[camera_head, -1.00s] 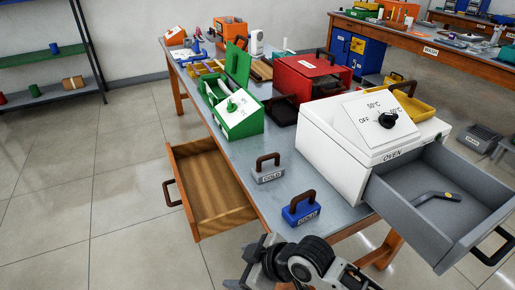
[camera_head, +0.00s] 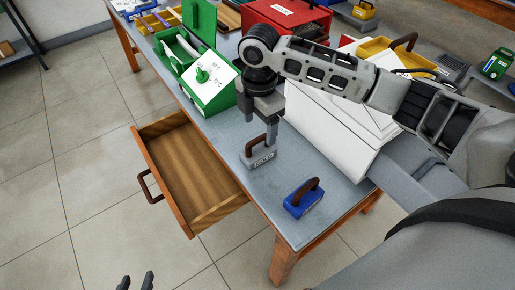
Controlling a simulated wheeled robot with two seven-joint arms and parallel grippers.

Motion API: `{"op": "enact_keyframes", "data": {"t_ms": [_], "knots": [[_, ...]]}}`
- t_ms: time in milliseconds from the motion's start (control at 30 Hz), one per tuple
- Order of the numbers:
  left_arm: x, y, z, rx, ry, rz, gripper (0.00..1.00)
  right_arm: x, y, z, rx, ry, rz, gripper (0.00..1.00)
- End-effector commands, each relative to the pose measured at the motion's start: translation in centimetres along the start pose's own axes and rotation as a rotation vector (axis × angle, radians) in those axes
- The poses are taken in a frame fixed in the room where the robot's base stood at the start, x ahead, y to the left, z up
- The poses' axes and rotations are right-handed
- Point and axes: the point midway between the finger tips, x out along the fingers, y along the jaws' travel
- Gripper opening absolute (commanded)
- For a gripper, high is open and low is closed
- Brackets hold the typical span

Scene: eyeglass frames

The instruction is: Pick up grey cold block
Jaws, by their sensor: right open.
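The grey cold block (camera_head: 263,159) stands on the blue-grey workbench (camera_head: 232,134), its brown handle upright. My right gripper (camera_head: 265,138) points down at the block from above, its jaws open. One finger shows close to the right of the handle; the other finger is not clearly visible, and I cannot tell whether either touches the handle. My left gripper (camera_head: 135,281) shows only its two dark fingertips at the bottom left edge, apart and empty, over the floor.
A blue block (camera_head: 301,200) with a brown handle stands to the right, nearer the bench's front corner. An open wooden drawer (camera_head: 190,175) juts out left. A green box (camera_head: 207,88) stands behind.

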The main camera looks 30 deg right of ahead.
Motion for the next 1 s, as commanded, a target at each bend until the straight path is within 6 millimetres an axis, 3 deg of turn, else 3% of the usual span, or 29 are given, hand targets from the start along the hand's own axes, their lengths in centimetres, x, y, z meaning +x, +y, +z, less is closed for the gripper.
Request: {"op": "enact_keyframes", "data": {"t_ms": [133, 433, 700, 1000], "knots": [[-0.1, 0.1, 0.1, -0.001, -0.001, 0.001, 0.36, 2.9, 0.0, -0.1, 0.000, 0.001, -0.001, 0.71], [-0.2, 0.1, -0.5, -0.001, 0.011, 0.002, 0.36, 5.3, 0.1, -0.1, 0.001, 0.001, 0.001, 0.71], [0.0, 0.0, -1.1, 0.002, 0.021, 0.001, 0.36, 9.1, 0.2, 0.0, 0.001, 0.001, 0.001, 0.71], [0.2, -0.1, -0.7, 0.003, 0.014, 0.000, 0.36, 9.7, 0.2, 0.0, -0.001, 0.001, 0.004, 0.71]]}}
